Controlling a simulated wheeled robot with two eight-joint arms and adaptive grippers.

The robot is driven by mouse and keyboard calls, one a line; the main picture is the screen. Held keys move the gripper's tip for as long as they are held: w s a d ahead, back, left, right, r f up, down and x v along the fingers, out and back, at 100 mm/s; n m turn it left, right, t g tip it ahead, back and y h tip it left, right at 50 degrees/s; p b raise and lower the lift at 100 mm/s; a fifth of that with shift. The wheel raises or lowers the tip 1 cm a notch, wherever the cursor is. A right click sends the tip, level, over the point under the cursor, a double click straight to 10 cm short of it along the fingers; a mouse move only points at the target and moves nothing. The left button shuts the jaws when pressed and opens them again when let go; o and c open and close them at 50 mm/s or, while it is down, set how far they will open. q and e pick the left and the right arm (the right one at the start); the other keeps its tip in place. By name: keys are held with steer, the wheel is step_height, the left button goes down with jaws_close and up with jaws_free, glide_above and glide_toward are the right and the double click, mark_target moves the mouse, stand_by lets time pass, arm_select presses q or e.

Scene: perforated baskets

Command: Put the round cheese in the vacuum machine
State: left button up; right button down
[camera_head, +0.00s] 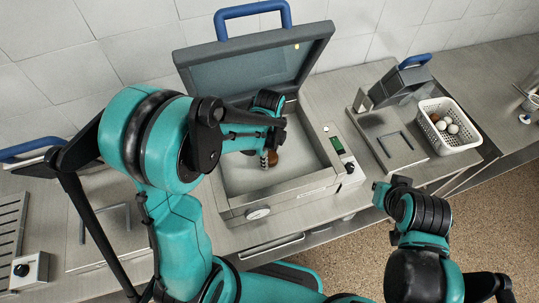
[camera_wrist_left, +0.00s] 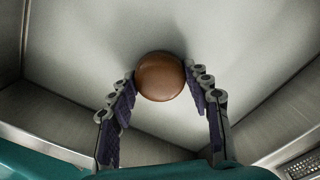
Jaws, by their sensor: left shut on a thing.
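The vacuum machine (camera_head: 318,184) stands on the counter with its grey lid (camera_head: 250,62) raised and its chamber open. My left gripper (camera_head: 268,158) is down inside the chamber, shut on the round cheese (camera_head: 273,160). In the left wrist view the brown, smooth cheese (camera_wrist_left: 159,76) sits between the tips of the two fingers (camera_wrist_left: 161,84), with the pale chamber floor behind it. I cannot tell whether the cheese touches the floor. My right gripper (camera_head: 382,194) is at the right, away from the machine, and its fingers cannot be made out.
A white perforated basket (camera_head: 462,143) with several pale round things and a brown one stands to the right. A smaller grey device (camera_head: 400,85) with a blue handle is beside it. The raised lid stands behind my left arm, and the chamber walls surround the left gripper.

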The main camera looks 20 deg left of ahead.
mark_target(270, 156)
arm_select(q)
steer(key=shift+f, duration=0.2)
steer(key=o, duration=1.2)
steer(key=shift+c, duration=0.2)
steer(key=shift+r, duration=0.15)
steer(key=shift+r, duration=0.25)
step_height(270, 156, up, 11)
steer(key=p, duration=0.2)
steer(key=s+a+r+n+t, duration=0.2)
steer(key=s+n, duration=0.3)
steer(key=n, duration=0.5)
steer(key=s+a+r+n+t, duration=0.2)
steer(key=s+n+t, duration=0.3)
steer(key=n, duration=0.5)
steer(key=shift+s+a+r, duration=0.2)
steer(key=shift+a+r, duration=0.05)
steer(key=shift+r, duration=0.6)
